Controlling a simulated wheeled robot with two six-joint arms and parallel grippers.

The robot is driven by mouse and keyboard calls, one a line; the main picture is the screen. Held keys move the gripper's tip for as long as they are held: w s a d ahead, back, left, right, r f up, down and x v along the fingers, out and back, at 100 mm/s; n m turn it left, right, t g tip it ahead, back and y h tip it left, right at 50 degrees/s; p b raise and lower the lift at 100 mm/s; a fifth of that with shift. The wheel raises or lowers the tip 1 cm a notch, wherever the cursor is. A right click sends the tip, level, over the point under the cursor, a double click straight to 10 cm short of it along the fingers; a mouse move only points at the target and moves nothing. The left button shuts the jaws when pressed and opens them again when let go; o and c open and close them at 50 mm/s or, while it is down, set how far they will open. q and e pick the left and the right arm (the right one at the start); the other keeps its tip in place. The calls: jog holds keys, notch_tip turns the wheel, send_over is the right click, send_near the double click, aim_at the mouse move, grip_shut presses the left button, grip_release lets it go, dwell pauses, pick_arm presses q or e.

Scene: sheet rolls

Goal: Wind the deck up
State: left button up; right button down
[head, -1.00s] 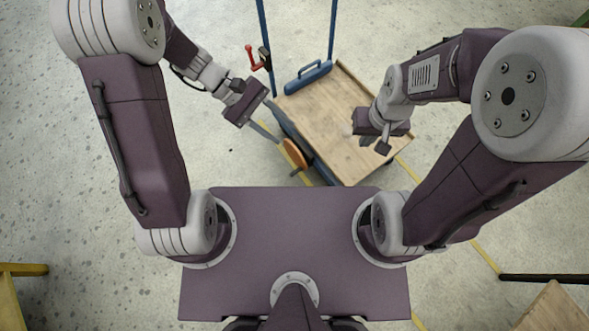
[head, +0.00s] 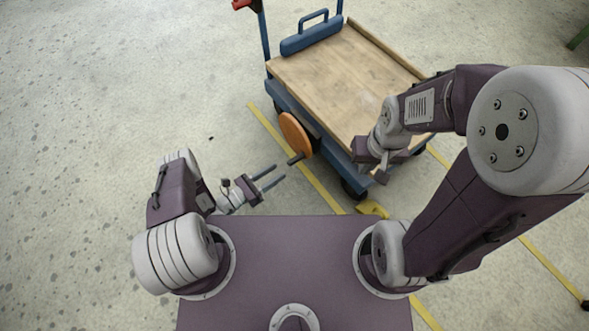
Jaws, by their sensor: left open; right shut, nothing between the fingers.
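The deck (head: 345,75) is a flat wooden board with a raised edge on a blue wheeled cart (head: 290,103). An orange disc (head: 294,134) with a dark handle (head: 298,158) stands on the cart's near left side. My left gripper (head: 275,178) is open and empty, just below and left of the handle, apart from it, its fingers pointing right. My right gripper (head: 374,174) is shut and empty at the deck's near right edge; it hides part of that edge, and I cannot tell if it touches.
A blue box with a handle (head: 311,37) rests on the deck's far left. A yellow object (head: 371,208) lies on the floor by the cart's near wheel. Yellow lines cross the floor; the left floor is clear.

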aim_at(292, 163)
pick_arm(q)
jog(key=b+x, duration=0.4)
jog(key=x, duration=0.4)
jog(key=shift+s+f, duration=0.1)
jog(key=shift+f, duration=0.05)
jog(key=shift+w+d+r, duration=0.25)
jog(key=shift+w+d, duration=0.15)
jog(key=shift+d, duration=0.05)
grip_shut()
jog(key=shift+s+d+f, duration=0.1)
jog(key=shift+s, duration=0.15)
dwell(0.5)
